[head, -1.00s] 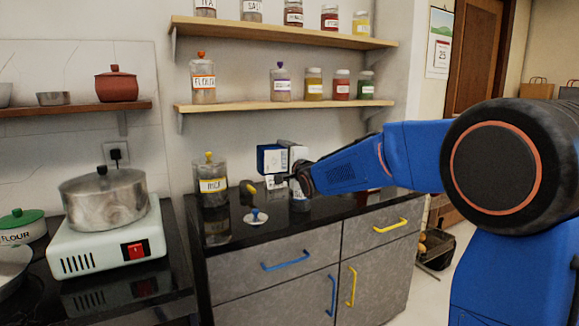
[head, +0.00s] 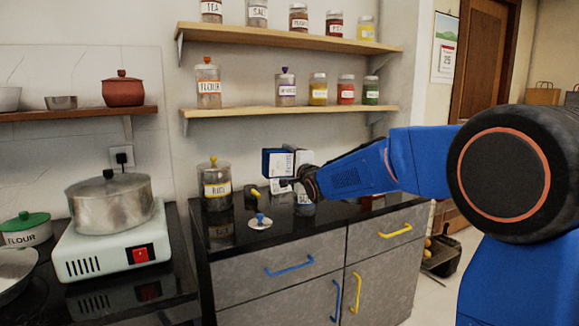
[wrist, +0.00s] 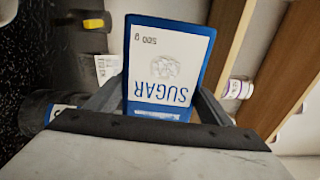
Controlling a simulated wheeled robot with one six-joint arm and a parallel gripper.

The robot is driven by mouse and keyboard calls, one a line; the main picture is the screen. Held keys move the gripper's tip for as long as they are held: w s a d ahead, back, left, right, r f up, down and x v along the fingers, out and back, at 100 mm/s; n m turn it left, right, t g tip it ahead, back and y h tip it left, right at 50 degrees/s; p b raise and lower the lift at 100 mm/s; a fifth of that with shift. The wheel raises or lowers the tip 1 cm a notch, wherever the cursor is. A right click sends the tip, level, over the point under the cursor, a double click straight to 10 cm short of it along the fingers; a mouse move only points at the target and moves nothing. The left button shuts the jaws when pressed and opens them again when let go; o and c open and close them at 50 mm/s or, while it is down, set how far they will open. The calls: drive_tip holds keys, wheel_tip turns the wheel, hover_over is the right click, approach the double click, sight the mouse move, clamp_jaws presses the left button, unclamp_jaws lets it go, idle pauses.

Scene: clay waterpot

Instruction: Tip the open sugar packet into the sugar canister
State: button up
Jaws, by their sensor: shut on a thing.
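My gripper (head: 292,183) is shut on the sugar packet (head: 277,162), a blue box with a white label. In the wrist view the packet (wrist: 168,68) fills the middle between my fingers, and its SUGAR lettering appears upside down. Its open end and contents cannot be made out. The sugar canister (head: 305,198) stands on the dark counter just below my gripper, mostly hidden by it; only part of its label shows. The packet is held above and left of it. A small disc-shaped lid with a blue knob (head: 260,222) lies on the counter in front.
The glass RICE jar (head: 216,188) stands to the left, with a small yellow-and-black object (head: 252,193) beside it. A pot (head: 110,204) sits on a hotplate further left. A shelf (head: 285,112) of jars runs above. The counter's front is mostly clear.

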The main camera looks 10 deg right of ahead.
drive_tip(key=shift+d+r+m, duration=0.3)
drive_tip(key=shift+m, duration=0.4)
idle(1.9)
drive_tip(key=shift+r, duration=0.1)
